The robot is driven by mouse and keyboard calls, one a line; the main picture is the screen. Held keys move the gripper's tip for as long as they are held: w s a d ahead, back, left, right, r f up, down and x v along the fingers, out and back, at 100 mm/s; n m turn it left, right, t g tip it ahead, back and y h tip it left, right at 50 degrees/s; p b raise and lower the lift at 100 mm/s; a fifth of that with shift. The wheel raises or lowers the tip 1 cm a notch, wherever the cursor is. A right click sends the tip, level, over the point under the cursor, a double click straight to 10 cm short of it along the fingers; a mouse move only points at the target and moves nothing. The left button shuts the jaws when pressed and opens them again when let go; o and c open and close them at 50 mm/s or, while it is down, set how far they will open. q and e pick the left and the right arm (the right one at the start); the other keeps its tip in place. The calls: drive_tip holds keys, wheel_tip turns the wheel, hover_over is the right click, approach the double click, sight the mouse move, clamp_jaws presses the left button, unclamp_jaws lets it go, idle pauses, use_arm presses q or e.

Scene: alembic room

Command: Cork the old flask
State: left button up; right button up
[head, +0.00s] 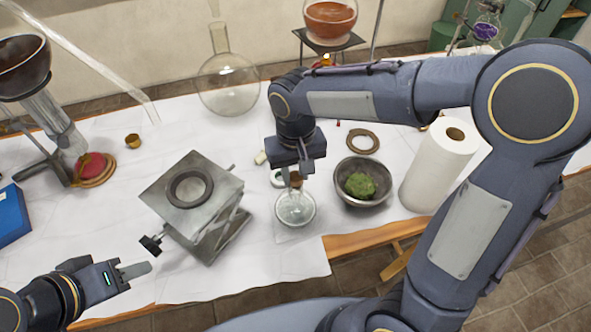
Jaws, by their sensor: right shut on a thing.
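My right gripper (297,168) points down at the middle of the table and is shut on a small brown cork (296,180). A small clear glass flask (296,210) stands directly below it on the white cloth. The cork is at or just above the flask's neck; I cannot tell whether it is seated in the mouth, because the gripper hides part of it. My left gripper (135,271) is low at the left, empty, above the cloth's front part and away from the flask. Its fingers are seen edge-on, so their opening is unclear.
A metal lab jack (215,225) with a dark ring stands left of the flask. A bowl with green moss (347,196) and a paper roll (436,170) stand to the right. A large round flask (228,88) stands behind. The table's front edge is close to the small flask.

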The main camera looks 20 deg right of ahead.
sight(296, 177)
drive_tip(key=shift+f, duration=0.2)
idle(0.6)
drive_tip(key=o, duration=1)
drive_tip(key=shift+c, duration=0.2)
drive_tip(key=shift+o, duration=0.5)
drive_tip(key=o, duration=0.3)
drive_tip(key=shift+r, duration=0.1)
drive_tip(key=shift+r+p, duration=2.9)
drive_tip(key=shift+r, duration=0.6)
